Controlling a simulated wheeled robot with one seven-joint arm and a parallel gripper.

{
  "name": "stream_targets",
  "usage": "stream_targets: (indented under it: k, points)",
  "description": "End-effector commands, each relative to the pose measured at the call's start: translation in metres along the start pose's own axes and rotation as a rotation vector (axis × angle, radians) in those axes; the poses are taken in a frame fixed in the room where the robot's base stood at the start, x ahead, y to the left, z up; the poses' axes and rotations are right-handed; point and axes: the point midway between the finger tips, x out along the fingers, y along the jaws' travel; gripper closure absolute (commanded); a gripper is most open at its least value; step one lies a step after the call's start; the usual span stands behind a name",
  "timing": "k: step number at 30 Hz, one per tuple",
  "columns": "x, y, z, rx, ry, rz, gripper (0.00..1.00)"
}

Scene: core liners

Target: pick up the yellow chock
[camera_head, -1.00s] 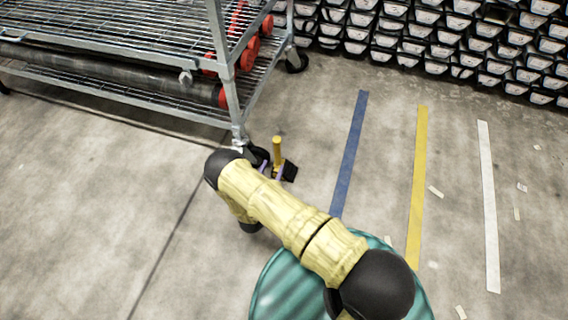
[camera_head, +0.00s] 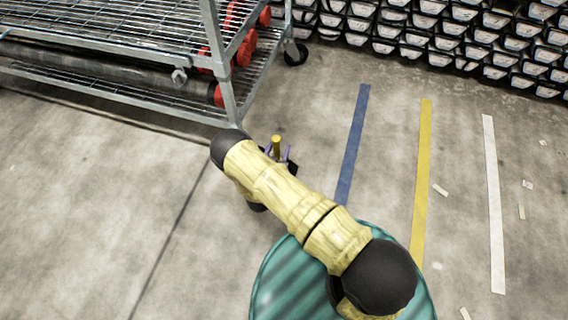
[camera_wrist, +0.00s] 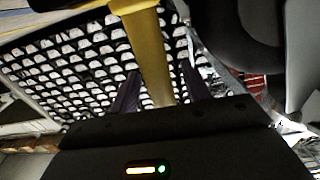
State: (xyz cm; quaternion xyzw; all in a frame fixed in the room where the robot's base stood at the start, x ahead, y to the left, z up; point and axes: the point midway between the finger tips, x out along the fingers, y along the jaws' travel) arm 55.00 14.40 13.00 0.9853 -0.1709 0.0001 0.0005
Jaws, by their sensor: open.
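The yellow chock (camera_head: 276,143) shows in the head view as an upright yellow post by the near corner of the rack. Its lower part is mostly hidden behind my arm. In the wrist view the yellow post (camera_wrist: 150,50) runs down from the top edge, between my two purple fingers. My gripper (camera_head: 277,153) is open, with a finger on each side of the post in the head view. In the wrist view my gripper (camera_wrist: 160,92) shows gaps beside the post; I cannot tell whether either finger touches it.
A metal wire rack (camera_head: 228,95) on casters stands close at the upper left, holding dark tubes with red ends. Stacked trays (camera_head: 440,35) line the back. Blue (camera_head: 352,145), yellow (camera_head: 421,180) and white (camera_head: 494,200) floor strips lie right, with scraps around. The floor there is mostly open.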

Motion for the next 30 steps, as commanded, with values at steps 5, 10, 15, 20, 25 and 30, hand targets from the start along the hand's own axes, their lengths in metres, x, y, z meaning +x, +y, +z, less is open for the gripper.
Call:
stream_targets:
  k: [5, 10, 15, 20, 25, 30]
  points:
    - [-0.0006, -0.0031, 0.0002, 0.0, -0.001, -0.009, 0.53]
    - [-0.0022, -0.0053, 0.0001, 0.001, -0.001, -0.013, 0.53]
    - [-0.0015, -0.0043, 0.0001, 0.001, -0.001, -0.011, 0.53]
    - [-0.001, -0.0036, 0.0001, 0.001, -0.001, -0.01, 0.68]
    - [-0.001, -0.0034, 0.0001, 0.001, -0.001, -0.009, 1.0]
    - [-0.001, -0.0033, 0.0002, 0.0, -0.001, -0.009, 1.0]
